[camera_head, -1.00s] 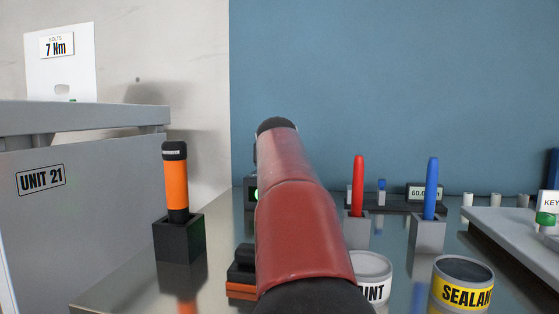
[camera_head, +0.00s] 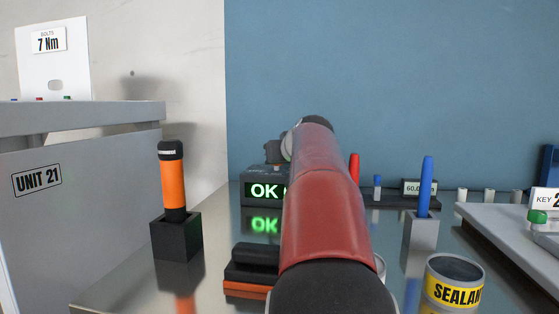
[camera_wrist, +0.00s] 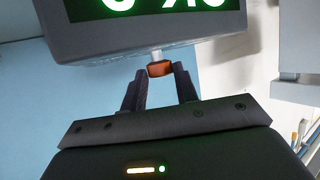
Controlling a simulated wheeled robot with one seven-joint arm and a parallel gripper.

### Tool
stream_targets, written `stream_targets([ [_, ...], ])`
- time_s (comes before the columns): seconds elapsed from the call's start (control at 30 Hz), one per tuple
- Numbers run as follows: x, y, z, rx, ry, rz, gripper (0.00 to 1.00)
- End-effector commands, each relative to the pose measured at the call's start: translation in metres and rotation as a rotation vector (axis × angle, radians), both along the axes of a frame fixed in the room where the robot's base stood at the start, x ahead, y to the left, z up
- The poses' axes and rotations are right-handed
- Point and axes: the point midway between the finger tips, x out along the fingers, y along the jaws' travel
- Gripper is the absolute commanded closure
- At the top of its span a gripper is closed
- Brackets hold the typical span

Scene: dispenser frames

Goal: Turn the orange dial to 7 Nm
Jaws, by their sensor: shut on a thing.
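The orange dial (camera_wrist: 160,69) shows in the wrist view, under a grey box (camera_wrist: 150,49) with a green-lettered display that appears upside down there. My gripper (camera_wrist: 160,80) is shut on the dial, one dark finger on each side. In the head view, the box (camera_head: 265,171) stands at the back of the bench and reads OK. Part of a further green character after it is cut off by my red arm. The dial and my gripper are hidden behind my arm in that view. A card (camera_head: 46,41) at upper left reads BOLTS 7 Nm.
An orange-and-black tool (camera_head: 173,185) stands in a black block (camera_head: 176,240) at left. A black-and-orange item (camera_head: 252,270) lies left of my arm. A blue pen (camera_head: 426,185), a red pen (camera_head: 354,168) and a SEALANT can (camera_head: 455,282) are at right.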

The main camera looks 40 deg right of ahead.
Motion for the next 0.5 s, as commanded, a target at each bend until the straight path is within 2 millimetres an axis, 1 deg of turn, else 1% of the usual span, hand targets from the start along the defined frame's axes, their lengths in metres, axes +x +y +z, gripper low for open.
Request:
stream_targets([
  [0.03,0.0002,-0.0001,-0.0033,0.003,0.007,0.001,0.93],
  [0.07,0.0002,-0.0001,-0.0034,0.003,0.007,0.001,0.69],
  [0.2,0.0003,-0.0001,-0.0025,0.002,0.006,0.000,0.51],
  [0.23,0.0002,-0.0001,-0.0022,0.002,0.006,0.000,0.48],
  [0.5,-0.0009,0.0003,-0.0004,0.000,0.002,-0.001,0.48],
])
